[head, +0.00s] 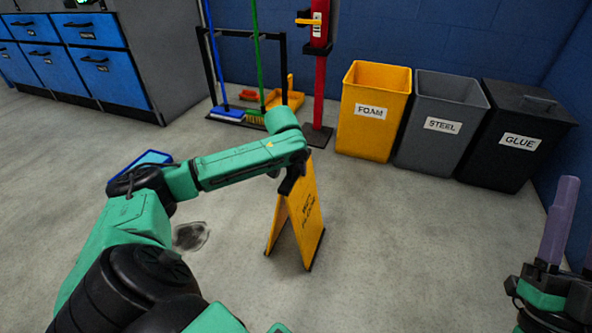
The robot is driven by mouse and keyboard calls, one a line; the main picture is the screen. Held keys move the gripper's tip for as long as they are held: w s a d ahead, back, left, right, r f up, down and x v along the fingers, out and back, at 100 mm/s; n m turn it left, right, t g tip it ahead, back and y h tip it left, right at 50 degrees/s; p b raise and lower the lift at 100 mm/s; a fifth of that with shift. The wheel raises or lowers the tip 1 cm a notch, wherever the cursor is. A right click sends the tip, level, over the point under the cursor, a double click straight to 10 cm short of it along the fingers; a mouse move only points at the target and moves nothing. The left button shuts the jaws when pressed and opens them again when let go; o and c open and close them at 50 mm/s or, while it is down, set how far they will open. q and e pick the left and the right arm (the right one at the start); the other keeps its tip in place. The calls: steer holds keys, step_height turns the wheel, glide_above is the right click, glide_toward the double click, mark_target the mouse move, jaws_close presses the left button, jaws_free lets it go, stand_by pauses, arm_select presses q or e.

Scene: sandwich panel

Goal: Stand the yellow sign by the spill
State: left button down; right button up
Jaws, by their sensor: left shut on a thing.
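The yellow sign (308,222) is an A-frame in the middle of the head view, upright with its two panels spread apart. My left gripper (289,184) is shut on its top edge, and the fingertips are partly hidden by my wrist. The sign's lower edges are at or close to the floor; I cannot tell if they touch it. The spill (190,236) is a small dark, shiny patch on the floor to the left of the sign, with a gap of bare floor between them. My forearm passes close to the patch.
A yellow foam bin (374,135), grey steel bin (437,145) and black glue bin (510,160) stand along the back wall. A broom rack (283,65) and blue drawers (115,78) are behind. A blue-edged item (150,157) lies left, partly hidden. Floor right of the sign is clear.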

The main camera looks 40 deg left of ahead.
arm_select(q)
steer(key=shift+r, duration=0.1)
steer(key=shift+c, duration=2.3)
jaws_free()
arm_select(e)
steer(key=shift+w+f, duration=0.15)
steer(key=shift+f, duration=0.25)
